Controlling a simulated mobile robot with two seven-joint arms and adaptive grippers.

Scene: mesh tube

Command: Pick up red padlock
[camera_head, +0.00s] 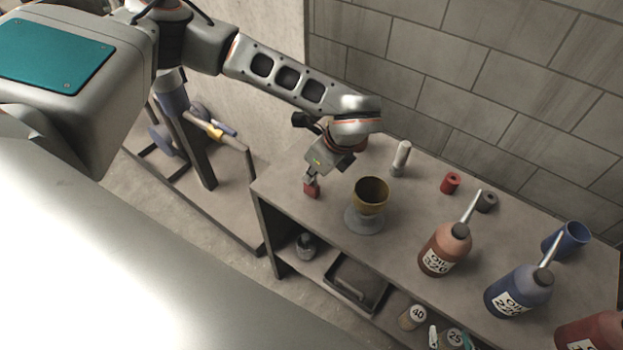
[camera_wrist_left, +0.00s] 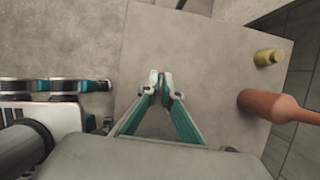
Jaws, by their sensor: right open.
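The red padlock (camera_head: 312,189) is a small red block at the left end of the bench top in the head view. My left gripper (camera_head: 313,177) points down onto it, its fingertips at the padlock's top. In the left wrist view the fingertips (camera_wrist_left: 161,84) are drawn close together with only a narrow gap. I cannot tell whether the padlock touches the bench. My right gripper is not visible.
A brown-yellow goblet-like cup (camera_head: 370,195) stands close right of the padlock. A white-capped tube (camera_head: 401,158), a red cylinder (camera_head: 450,183), and oil bottles (camera_head: 444,249) stand further right. A tiled wall (camera_head: 480,85) rises behind. The bench (camera_head: 285,180) ends just left of the padlock.

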